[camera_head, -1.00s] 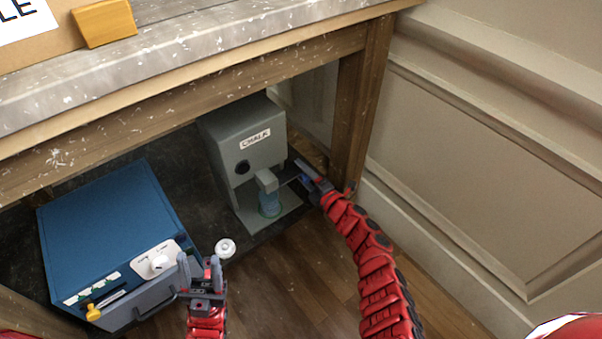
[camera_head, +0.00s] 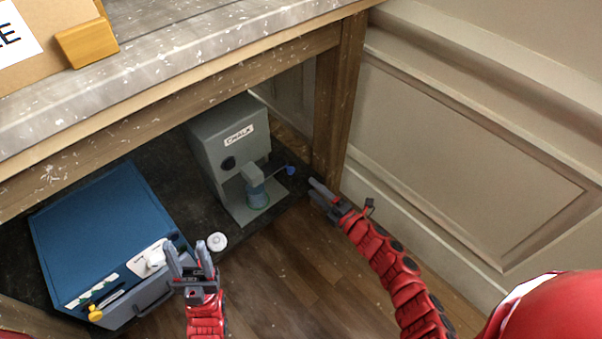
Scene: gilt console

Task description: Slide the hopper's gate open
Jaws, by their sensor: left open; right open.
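The grey hopper (camera_head: 222,140), labelled CHALK, stands under the table. A bluish jar (camera_head: 256,196) stands below its spout (camera_head: 252,173). A small blue knob (camera_head: 290,170) sticks out to the right of the spout on a thin dark part, seemingly the gate's handle; the gate plate itself is hard to make out. My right gripper (camera_head: 318,191) is open and empty, to the right of the blue knob and apart from it.
A blue box (camera_head: 105,225) with a white dial, a yellow knob and a front handle stands left of the hopper. A white round lid (camera_head: 217,241) lies beside my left gripper. The table leg (camera_head: 338,100) and wall bound the right side; wooden floor in front is clear.

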